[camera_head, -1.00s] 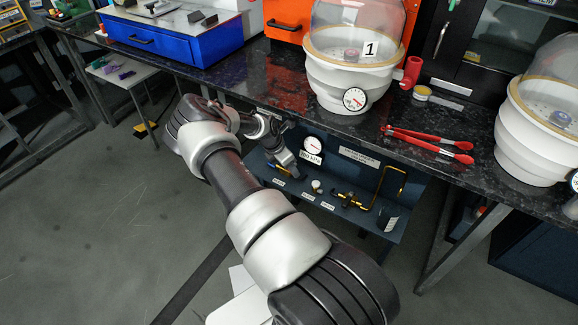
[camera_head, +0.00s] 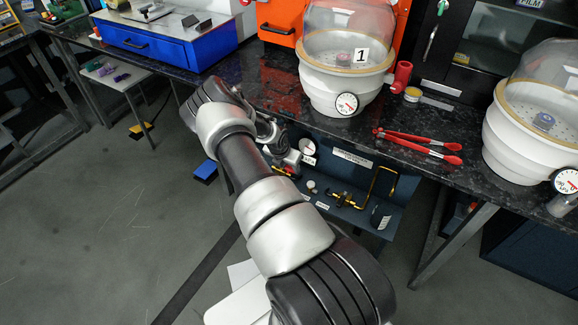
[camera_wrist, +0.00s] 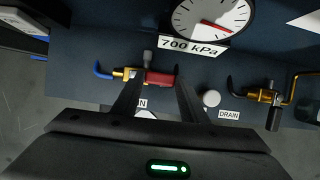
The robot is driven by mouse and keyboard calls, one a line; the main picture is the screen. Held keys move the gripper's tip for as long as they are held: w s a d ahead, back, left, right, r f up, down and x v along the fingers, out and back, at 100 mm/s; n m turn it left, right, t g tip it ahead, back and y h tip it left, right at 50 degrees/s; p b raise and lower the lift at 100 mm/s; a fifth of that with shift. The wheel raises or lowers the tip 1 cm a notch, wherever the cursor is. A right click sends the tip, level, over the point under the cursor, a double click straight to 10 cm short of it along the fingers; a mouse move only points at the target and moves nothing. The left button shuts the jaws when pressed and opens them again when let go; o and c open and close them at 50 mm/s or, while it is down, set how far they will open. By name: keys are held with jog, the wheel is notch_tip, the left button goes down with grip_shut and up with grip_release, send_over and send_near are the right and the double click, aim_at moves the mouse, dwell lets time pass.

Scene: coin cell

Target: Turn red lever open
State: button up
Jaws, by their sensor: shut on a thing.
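The red lever (camera_wrist: 160,79) lies across the picture in the wrist view, beside a brass valve body (camera_wrist: 127,73) with a blue hooked pipe end (camera_wrist: 102,71). My gripper (camera_wrist: 159,90) is shut on the red lever, with one dark finger near each end of it. A label below the lever is mostly hidden by my gripper. In the head view my gripper (camera_head: 291,160) is at the left part of the dark blue panel under the counter, and my arm hides much of it.
A gauge (camera_wrist: 212,18) labelled 700 kPa is just above the lever. A pale round knob (camera_wrist: 211,98) and another brass valve (camera_wrist: 265,96) are to the right. The black counter (camera_head: 265,90) overhangs the panel, bearing a white vacuum chamber (camera_head: 340,80) and red-handled tongs (camera_head: 418,143).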

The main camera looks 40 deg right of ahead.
jog(key=o, duration=1)
jog(key=shift+o, duration=0.2)
jog(key=shift+r, duration=0.1)
jog(key=shift+a+r, duration=0.1)
jog(key=shift+r, duration=0.2)
jog(key=s+a, duration=0.5)
jog(key=a, duration=0.6)
jog(key=shift+r+p, duration=0.2)
jog(key=shift+p, duration=0.1)
jog(key=shift+a, duration=0.1)
